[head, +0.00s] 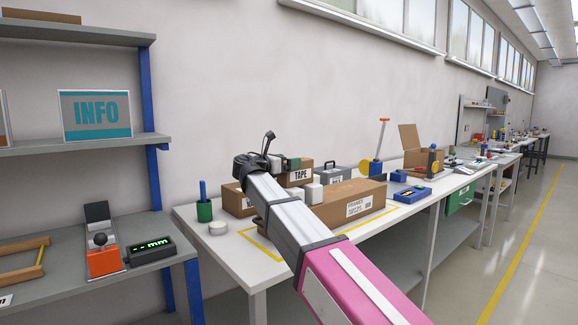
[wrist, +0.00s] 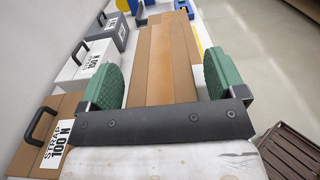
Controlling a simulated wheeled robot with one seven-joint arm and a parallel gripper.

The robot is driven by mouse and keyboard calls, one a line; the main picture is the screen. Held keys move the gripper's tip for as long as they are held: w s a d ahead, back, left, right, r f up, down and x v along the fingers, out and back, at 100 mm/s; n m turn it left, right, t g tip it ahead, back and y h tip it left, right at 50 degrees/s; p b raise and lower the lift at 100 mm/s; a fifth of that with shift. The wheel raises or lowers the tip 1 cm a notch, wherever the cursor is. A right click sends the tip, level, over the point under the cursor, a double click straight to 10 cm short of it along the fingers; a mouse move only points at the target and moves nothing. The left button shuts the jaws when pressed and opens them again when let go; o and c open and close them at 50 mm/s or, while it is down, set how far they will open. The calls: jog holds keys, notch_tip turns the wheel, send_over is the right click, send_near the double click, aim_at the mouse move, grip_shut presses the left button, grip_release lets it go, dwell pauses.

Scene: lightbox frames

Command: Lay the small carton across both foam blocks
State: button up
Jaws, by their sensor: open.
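My gripper (wrist: 165,83) is open, its two green-padded fingers wide apart. In the wrist view a long brown carton (wrist: 168,50) lies beyond and between the fingertips; I cannot tell if they touch it. In the head view my gripper (head: 291,163) is partly hidden, above the left end of the workbench. A brown carton marked TAPE (head: 300,176) is close by it, partly covered by my arm. A white block-like shape (head: 313,193) shows beside my arm, at the long labelled carton (head: 350,203). I cannot tell whether it is a foam block. No pair of foam blocks shows clearly.
Handled cases line the wall: brown (wrist: 47,133), white (wrist: 88,62) and grey (wrist: 115,29). A green pen cup (head: 204,211) and white roll (head: 218,228) stand at the bench's left end. Yellow tape (head: 262,246) marks the white benchtop (head: 245,265). Shelving stands left.

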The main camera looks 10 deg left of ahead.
jog(key=v, duration=1.1)
jog(key=shift+s+a, duration=0.1)
